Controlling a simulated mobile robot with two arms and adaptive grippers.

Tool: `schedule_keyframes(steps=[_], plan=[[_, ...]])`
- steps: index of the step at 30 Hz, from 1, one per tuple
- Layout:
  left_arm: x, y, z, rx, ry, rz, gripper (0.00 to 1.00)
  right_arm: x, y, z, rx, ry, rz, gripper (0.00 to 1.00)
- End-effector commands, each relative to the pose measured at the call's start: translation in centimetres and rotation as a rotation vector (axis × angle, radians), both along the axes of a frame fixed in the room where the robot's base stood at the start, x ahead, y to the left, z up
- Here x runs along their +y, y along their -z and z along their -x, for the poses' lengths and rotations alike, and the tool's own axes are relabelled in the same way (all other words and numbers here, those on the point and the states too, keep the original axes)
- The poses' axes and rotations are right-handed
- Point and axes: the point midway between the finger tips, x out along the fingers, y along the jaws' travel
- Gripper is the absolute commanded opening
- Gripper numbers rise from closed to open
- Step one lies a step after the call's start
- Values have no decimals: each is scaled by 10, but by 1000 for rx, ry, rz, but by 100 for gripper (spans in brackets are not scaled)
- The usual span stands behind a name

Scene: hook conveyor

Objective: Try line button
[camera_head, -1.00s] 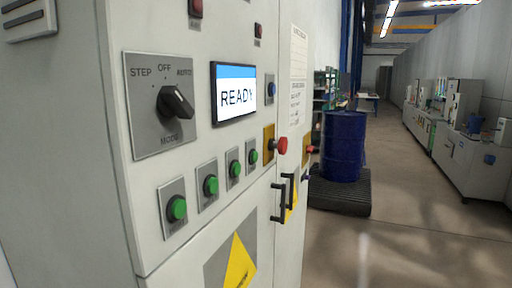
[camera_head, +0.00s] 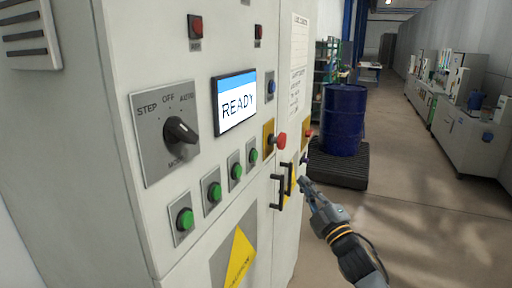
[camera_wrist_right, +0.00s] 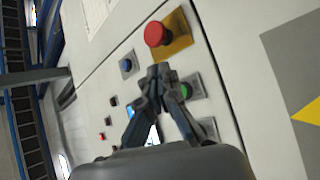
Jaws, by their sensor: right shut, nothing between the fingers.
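The white control cabinet (camera_head: 80,110) fills the left of the head view. Several green buttons sit in a row on it; the nearest green button (camera_head: 185,219) is at the lower left and the farthest green button (camera_head: 252,154) is beside the red emergency knob. A screen (camera_head: 235,102) reads READY. A mode dial (camera_head: 178,131) sits left of it. My right gripper (camera_head: 304,183) is shut and empty, in front of the cabinet's far part, right of the door handles. In the wrist view the gripper (camera_wrist_right: 160,74) partly covers a green button (camera_wrist_right: 186,91). My left gripper is out of view.
A red mushroom knob (camera_head: 280,140) and black door handles (camera_head: 282,190) stick out from the cabinet. A blue button (camera_head: 271,87) sits above the knob. A blue drum (camera_head: 343,120) stands on a dark pallet (camera_head: 340,168) behind. The floor to the right is open.

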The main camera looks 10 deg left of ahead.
Motion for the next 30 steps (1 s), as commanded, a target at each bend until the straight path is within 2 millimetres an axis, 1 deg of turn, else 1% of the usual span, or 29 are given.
schedule_keyframes(steps=[1, 3, 6, 7, 20, 23, 26, 30], plan=[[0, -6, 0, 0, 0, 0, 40, 4, -23, 4, -39, -9, 9, 0], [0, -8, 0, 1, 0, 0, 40, 8, -41, 8, -75, -17, 21, 0], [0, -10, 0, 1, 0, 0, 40, 12, -55, 12, -107, -23, 30, 0], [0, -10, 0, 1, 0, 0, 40, 12, -57, 13, -111, -24, 32, 0], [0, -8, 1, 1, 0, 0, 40, 15, -58, 12, -113, -25, 31, 0], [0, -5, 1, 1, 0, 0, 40, 21, -57, 10, -113, -25, 30, 0], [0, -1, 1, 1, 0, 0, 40, 33, -57, 7, -114, -26, 29, 0], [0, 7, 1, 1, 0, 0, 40, 53, -56, 1, -114, -27, 28, 0]])
